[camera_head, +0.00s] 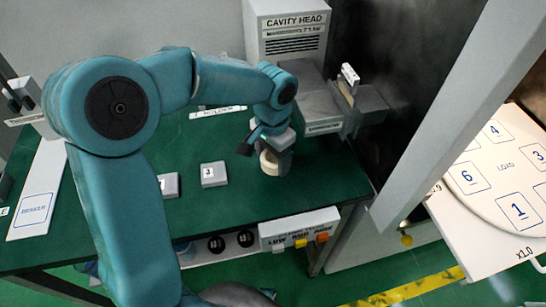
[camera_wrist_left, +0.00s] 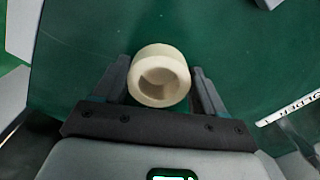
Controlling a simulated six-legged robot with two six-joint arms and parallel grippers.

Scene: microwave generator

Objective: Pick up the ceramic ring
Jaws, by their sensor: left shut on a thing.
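The cream ceramic ring (camera_head: 269,164) is at the lower end of my left arm, over the right part of the green table. In the left wrist view the ring (camera_wrist_left: 160,53) sits between the two dark fingers, with its round hole facing the camera. My left gripper (camera_head: 272,152) is shut on the ring; the fingers of the left gripper (camera_wrist_left: 160,70) are on its two sides. I cannot tell whether the ring touches the table or is slightly above it. My right gripper is not in view.
Two small grey blocks (camera_head: 214,174) (camera_head: 168,185) lie left of the ring on the green table (camera_head: 235,225). The grey cavity head unit (camera_head: 290,45) stands behind. A white holder label (camera_head: 218,112) lies behind the blocks. A round numbered load plate (camera_head: 505,170) is at right.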

